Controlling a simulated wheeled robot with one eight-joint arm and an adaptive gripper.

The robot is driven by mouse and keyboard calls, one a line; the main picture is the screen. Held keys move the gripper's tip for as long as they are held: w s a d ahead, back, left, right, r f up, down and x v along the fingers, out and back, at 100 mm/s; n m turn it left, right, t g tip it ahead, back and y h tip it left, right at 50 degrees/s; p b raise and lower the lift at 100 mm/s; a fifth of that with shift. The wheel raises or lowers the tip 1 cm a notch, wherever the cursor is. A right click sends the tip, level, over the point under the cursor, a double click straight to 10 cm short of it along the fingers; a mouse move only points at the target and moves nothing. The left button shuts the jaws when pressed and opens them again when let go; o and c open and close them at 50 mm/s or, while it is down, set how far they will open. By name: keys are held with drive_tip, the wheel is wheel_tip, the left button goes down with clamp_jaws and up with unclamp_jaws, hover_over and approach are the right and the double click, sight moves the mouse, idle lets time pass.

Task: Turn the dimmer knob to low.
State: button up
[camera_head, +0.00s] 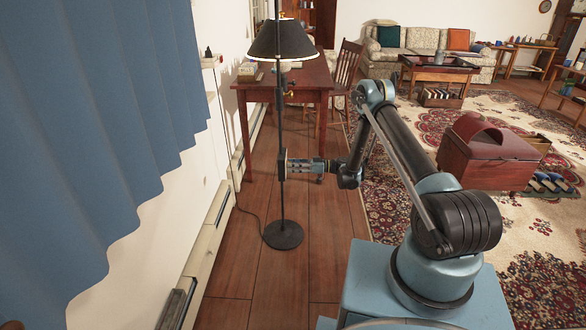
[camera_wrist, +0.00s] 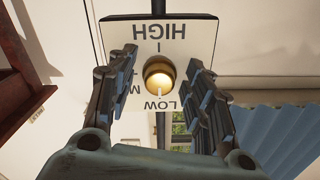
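A black floor lamp (camera_head: 281,200) stands on a round base, with a small dark dimmer box on its pole. In the wrist view the dimmer plate (camera_wrist: 195,36) is white with upside-down labels, HIGH at the top and LOW below. A third label starting with M is partly hidden behind the left finger. The round brass knob (camera_wrist: 158,76) is in the plate's middle; I cannot tell which mark it points to. My gripper (camera_wrist: 161,62) is open, with one finger on each side of the knob and gaps between. In the head view my gripper (camera_head: 289,166) is at the pole.
A wooden desk (camera_head: 312,76) and a chair (camera_head: 346,68) stand behind the lamp. A blue curtain (camera_head: 100,110) and a low baseboard heater (camera_head: 208,235) line the left wall. A red wooden box (camera_head: 487,160) is on the rug to the right.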

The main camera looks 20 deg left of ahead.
drive_tip(key=shift+d, duration=0.1)
drive_tip(key=v, duration=1.2)
